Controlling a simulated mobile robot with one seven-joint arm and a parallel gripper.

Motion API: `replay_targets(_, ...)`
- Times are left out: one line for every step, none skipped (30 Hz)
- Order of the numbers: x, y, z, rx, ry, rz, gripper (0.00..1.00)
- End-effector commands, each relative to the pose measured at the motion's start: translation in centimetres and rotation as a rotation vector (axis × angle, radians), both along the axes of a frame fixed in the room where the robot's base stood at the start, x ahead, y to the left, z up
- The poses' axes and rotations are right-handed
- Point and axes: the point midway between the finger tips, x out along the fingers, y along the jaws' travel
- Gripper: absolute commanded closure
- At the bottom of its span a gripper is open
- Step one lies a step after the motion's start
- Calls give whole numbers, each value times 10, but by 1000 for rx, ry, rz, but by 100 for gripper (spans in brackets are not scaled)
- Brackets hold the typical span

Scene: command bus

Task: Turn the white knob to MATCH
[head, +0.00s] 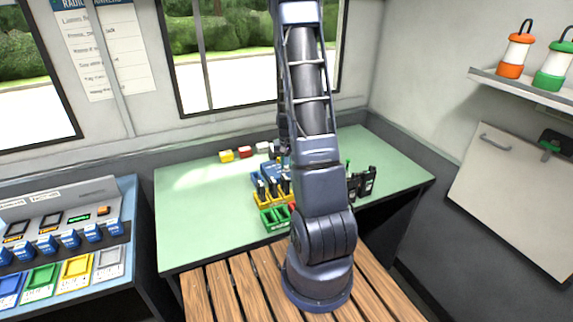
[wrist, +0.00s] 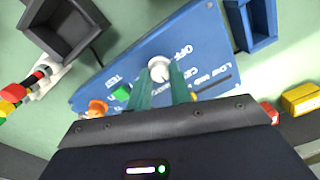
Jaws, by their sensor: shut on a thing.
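The white knob (wrist: 158,65) stands on a blue panel (wrist: 205,45) in the wrist view. My gripper (wrist: 160,75) is over the panel, with its two teal fingers on either side of the knob, shut on it. White lettering around it includes OFF and TEST. I cannot read a MATCH label, and I cannot tell which mark the knob points to. In the head view my arm hides the knob and my gripper.
A green button (wrist: 121,93) and an orange knob (wrist: 97,108) sit on the panel close to my fingers. A dark open box (wrist: 65,28) and a blue holder (wrist: 252,25) stand nearby. The green table (head: 190,205) also carries yellow and green trays (head: 272,222). Its left part is clear.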

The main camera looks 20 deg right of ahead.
Motion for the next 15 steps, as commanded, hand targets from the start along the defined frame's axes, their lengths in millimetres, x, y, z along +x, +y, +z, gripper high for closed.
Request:
replay_targets(1,0,0,-2,-1,-43,100)
replay_targets(1,0,1,-1,-1,-70,100)
replay_targets(1,0,1,-2,-2,-109,100)
replay_targets(0,0,0,-1,-1,-138,100)
replay_targets(0,0,0,-1,-2,-166,100)
replay_targets(0,0,1,-1,-2,-202,100)
replay_targets(1,0,1,-1,-2,-228,100)
replay_targets(1,0,1,-1,-3,-255,100)
replay_targets(0,0,1,-1,-3,-290,100)
replay_targets(0,0,1,-1,-2,-316,100)
replay_targets(0,0,1,-1,-2,-339,100)
replay_targets(0,0,1,-1,-3,-369,100)
replay_targets(0,0,1,-1,-2,-392,100)
replay_targets(0,0,1,-1,-3,-413,100)
replay_targets(0,0,1,-1,-3,-440,100)
